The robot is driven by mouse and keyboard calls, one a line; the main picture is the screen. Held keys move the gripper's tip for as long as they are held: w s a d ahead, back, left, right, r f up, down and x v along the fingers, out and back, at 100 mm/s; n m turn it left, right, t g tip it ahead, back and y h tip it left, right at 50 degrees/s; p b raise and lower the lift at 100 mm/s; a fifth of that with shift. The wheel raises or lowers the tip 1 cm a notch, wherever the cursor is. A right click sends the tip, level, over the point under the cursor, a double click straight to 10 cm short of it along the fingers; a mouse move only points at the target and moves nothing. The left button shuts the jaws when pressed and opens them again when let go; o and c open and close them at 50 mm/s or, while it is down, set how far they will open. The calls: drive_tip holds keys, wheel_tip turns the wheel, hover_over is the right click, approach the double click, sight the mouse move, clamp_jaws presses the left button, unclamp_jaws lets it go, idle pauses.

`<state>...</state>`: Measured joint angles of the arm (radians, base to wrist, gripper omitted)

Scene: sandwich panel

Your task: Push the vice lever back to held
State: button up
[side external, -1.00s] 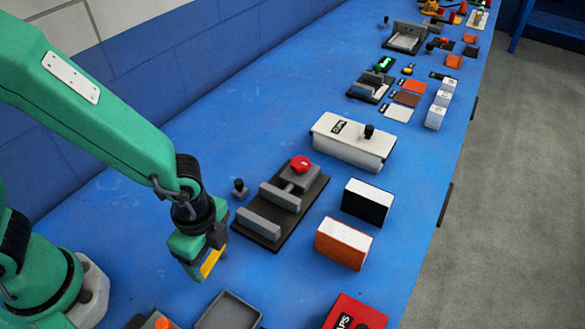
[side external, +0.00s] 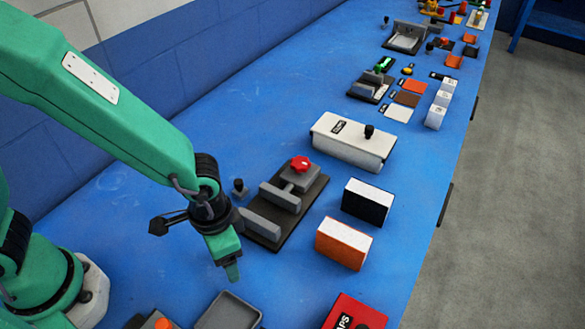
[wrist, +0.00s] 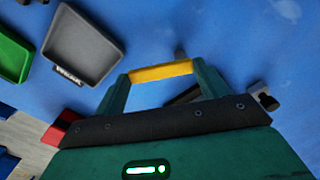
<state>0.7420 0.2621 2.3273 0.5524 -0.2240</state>
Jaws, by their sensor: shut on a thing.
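The vice (side external: 283,222) has a dark base, two grey jaws and a red knob (side external: 300,163) on a grey block at its far end. The gap between the jaws looks empty. A small grey block with a black knob (side external: 238,187) stands at the vice's left; I cannot tell which knob is the lever. My gripper (side external: 232,274) points down, in front of and left of the vice, apart from the red knob. In the wrist view my gripper (wrist: 160,78) is shut on a yellow piece (wrist: 160,71). The yellow piece is hidden in the side view.
A grey tray (side external: 213,324) lies in front of my gripper; it also shows in the wrist view (wrist: 61,73). An orange block (side external: 343,244), a black block (side external: 367,202) and a long white box (side external: 350,150) stand right of the vice. A red box (side external: 355,314) is at front right.

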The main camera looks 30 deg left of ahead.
drive_tip(key=n, duration=0.2)
drive_tip(key=w+n, duration=0.1)
drive_tip(key=n, duration=0.3)
drive_tip(key=shift+w+d, duration=0.2)
drive_tip(key=shift+w, duration=0.05)
idle(0.3)
drive_tip(key=o, duration=1.4)
drive_tip(key=shift+r, duration=0.1)
drive_tip(key=shift+r, duration=3.85)
drive_tip(key=shift+w+a, duration=0.1)
